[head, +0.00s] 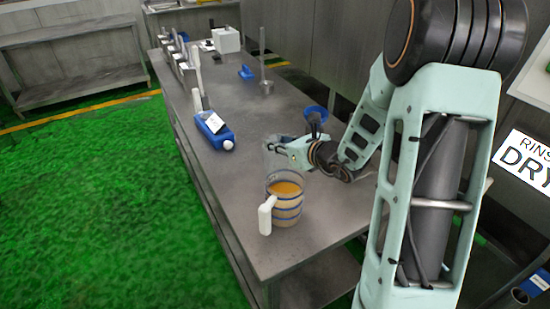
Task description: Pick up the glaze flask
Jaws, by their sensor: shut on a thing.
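My gripper (277,151) is over the middle of the metal table, reaching in from the right. It is shut on a small clear vessel (272,160), which I take to be the glaze flask. The fingers cover much of it, and its lower part is hidden behind the jug in front. I cannot tell whether its base touches the table.
A clear jug (287,203) with orange liquid, blue bands and a white handle stands close in front of my gripper on the metal table (240,190). A blue bottle (214,131) lies to the left. A blue funnel-like piece (316,112) is behind my wrist.

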